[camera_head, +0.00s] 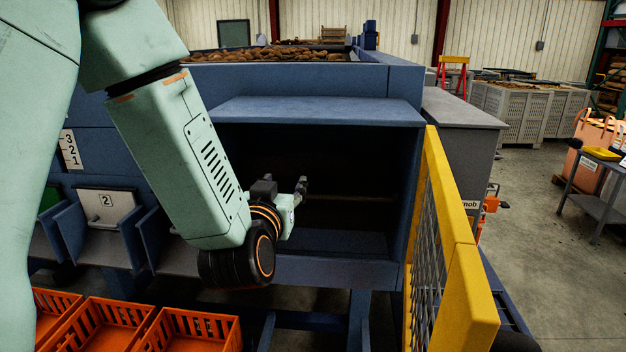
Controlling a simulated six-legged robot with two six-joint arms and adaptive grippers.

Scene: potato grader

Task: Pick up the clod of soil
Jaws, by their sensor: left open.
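My left arm reaches in from the left, and my left gripper (301,187) is in front of the dark opening of the blue grader (320,108). The gripper is small in the view and partly hidden by its own wrist; it is open, and I see nothing held in it. I cannot make out a clod of soil; the inside of the opening is very dark and partly covered by my arm. My right gripper is not in view.
A yellow guard (447,220) with mesh stands close right of the opening. Orange crates (190,330) stand at the lower left, below chutes, one marked 2 (105,203). Brown potato-like lumps (270,54) lie on top of the grader. Open floor (545,270) lies right.

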